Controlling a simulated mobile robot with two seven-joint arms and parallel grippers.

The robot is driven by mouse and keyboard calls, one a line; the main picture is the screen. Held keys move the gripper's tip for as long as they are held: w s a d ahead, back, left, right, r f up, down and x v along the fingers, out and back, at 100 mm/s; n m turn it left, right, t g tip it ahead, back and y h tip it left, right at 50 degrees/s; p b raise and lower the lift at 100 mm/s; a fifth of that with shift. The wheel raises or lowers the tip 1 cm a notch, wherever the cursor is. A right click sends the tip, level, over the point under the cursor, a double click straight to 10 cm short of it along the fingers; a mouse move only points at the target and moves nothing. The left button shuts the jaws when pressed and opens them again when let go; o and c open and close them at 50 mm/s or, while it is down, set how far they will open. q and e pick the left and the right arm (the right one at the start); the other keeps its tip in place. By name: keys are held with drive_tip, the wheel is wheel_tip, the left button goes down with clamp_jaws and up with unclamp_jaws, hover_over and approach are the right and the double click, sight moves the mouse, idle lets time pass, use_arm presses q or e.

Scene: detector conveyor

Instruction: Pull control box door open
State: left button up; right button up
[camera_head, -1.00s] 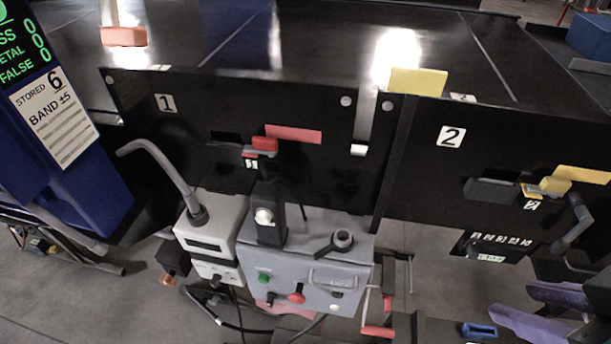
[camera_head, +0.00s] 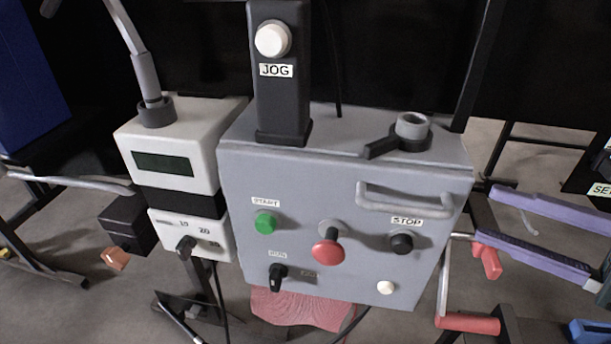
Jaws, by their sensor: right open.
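The grey control box (camera_head: 335,170) fills the middle of the view, and its front door looks shut. A grey bar handle (camera_head: 405,203) sits at the door's upper right. The door carries a green START button (camera_head: 265,223), a red knob (camera_head: 327,252), a black STOP button (camera_head: 400,243), a black selector (camera_head: 278,278) and a small white button (camera_head: 385,288). My right gripper (camera_head: 473,207), with two long purple fingers, is open and empty at the right, apart from the handle and pointing left towards the box. My left gripper is not in view.
A JOG post (camera_head: 280,85) and a dark lever with a grey ring (camera_head: 408,130) stand on the box top. A white display unit (camera_head: 183,150) is on the left. Red-gripped bars (camera_head: 467,323) stand at the lower right, close to my right gripper. A blue piece (camera_head: 590,332) is at the bottom right.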

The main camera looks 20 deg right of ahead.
sight(424, 215)
drive_tip(key=shift+n+g+y, duration=0.3)
drive_tip(key=shift+n+y, duration=0.5)
drive_tip(key=shift+n, duration=0.1)
drive_tip(key=x, duration=0.3)
drive_tip(key=f+x, duration=0.1)
drive_tip(key=x, duration=0.2)
drive_tip(key=f+b+x, duration=0.1)
drive_tip(key=x, duration=0.3)
drive_tip(key=shift+s+a, duration=0.3)
drive_tip(key=shift+s, duration=0.05)
clamp_jaws()
